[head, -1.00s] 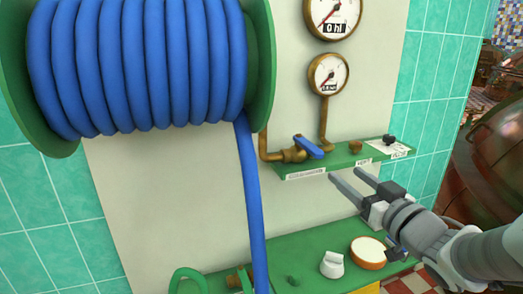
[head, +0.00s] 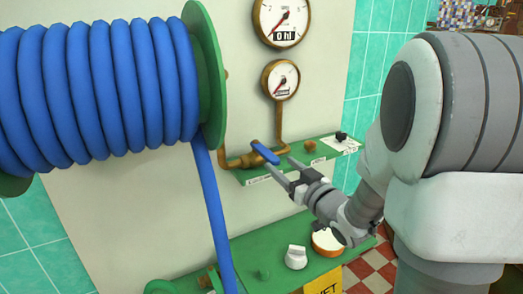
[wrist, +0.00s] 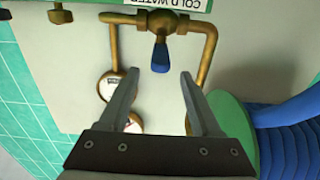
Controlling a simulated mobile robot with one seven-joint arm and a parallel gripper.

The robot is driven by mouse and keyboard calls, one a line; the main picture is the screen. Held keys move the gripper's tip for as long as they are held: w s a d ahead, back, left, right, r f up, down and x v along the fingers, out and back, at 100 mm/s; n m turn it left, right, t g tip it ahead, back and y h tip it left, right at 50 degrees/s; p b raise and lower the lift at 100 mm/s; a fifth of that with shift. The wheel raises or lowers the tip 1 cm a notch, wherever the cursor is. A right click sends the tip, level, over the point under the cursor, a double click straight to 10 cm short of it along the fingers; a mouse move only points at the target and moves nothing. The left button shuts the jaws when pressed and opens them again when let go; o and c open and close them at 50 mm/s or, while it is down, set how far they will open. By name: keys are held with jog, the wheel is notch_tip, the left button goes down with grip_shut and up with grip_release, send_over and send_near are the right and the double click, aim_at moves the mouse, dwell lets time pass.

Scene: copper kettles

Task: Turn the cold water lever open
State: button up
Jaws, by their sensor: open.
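The wrist view is upside down; there the lever (wrist: 161,58) hangs from the brass valve body (wrist: 158,18) under an inverted "COLD WATER" label (wrist: 180,4). In that view the lever lies between the lines of the two fingers, just beyond the tips. No contact shows.
A green shelf (head: 262,177) carries the valve, brass pipes and a black knob (head: 341,136). Two gauges (head: 281,79) hang above. A blue hose (head: 213,213) drops from the reel (head: 110,90) left of the valve. A lower green ledge (head: 255,250) holds a white knob (head: 296,257).

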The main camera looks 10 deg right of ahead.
aim_at(266, 152)
jog(key=x, duration=0.8)
jog(key=shift+w+a, duration=0.1)
jog(key=shift+w, duration=0.3)
grip_shut()
dwell(0.9)
